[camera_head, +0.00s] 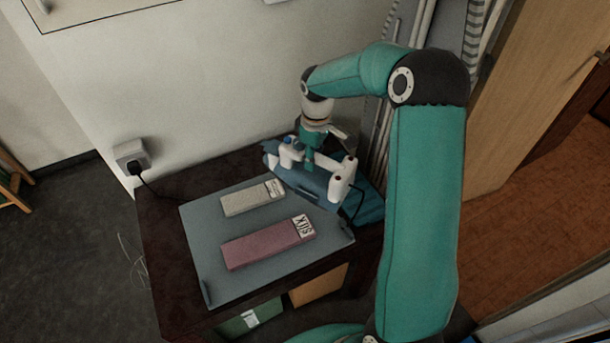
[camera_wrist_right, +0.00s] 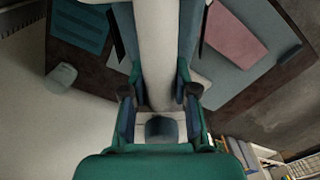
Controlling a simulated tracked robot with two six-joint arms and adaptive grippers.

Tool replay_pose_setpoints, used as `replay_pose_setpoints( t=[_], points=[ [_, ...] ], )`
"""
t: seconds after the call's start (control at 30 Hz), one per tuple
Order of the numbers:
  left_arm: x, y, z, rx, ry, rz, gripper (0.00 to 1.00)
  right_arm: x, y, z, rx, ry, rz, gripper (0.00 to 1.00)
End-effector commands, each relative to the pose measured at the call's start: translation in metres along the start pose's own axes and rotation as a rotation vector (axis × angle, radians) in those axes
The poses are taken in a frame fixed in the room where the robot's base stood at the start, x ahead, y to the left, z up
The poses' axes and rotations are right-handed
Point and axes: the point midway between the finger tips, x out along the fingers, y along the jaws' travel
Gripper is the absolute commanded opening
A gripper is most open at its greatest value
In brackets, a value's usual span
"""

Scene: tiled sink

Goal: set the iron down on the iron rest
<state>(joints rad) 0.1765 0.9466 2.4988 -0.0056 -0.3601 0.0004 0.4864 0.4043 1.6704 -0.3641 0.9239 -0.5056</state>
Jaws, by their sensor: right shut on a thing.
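The blue and white iron (camera_head: 318,187) is at the back right of the small dark table, over the far edge of the grey mat. My right gripper (camera_head: 311,160) is shut on its white handle from above. In the wrist view the handle (camera_wrist_right: 158,50) runs between the two fingers (camera_wrist_right: 158,95). A teal ribbed pad, which looks like the iron rest (camera_head: 371,207), lies right of the iron and partly hidden by it. It also shows at the upper left of the wrist view (camera_wrist_right: 80,28). I cannot tell whether the iron touches the surface below. My left gripper is not in view.
The grey mat (camera_head: 210,240) holds a pink folded cloth (camera_head: 262,246) marked SILK and a pale folded cloth (camera_head: 250,199). A wall socket with a plug (camera_head: 132,160) is at the left. The wall is close behind the table, and a striped folded thing stands at the right.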

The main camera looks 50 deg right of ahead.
Motion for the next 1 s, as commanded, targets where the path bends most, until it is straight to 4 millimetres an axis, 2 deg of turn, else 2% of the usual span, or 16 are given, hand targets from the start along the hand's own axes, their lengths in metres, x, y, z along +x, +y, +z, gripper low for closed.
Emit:
replay_pose_setpoints(
  t=[0.03,0.2,0.43,0.53,0.7,1.0],
  points=[
    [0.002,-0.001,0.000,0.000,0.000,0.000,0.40,-0.001,0.017,0.002,0.093,0.008,0.005,0.00],
    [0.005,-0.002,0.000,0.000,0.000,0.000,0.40,0.002,0.063,0.018,0.342,0.018,0.008,0.00],
    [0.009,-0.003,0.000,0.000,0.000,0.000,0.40,0.014,0.114,0.052,0.507,0.020,0.021,0.00],
    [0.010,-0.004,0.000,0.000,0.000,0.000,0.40,0.022,0.124,0.067,0.541,0.008,0.022,0.00],
    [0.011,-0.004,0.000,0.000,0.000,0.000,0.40,0.030,0.130,0.083,0.570,-0.009,0.019,0.00],
    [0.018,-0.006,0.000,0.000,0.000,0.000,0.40,0.041,0.132,0.087,0.576,-0.013,0.018,0.00]
  ],
)
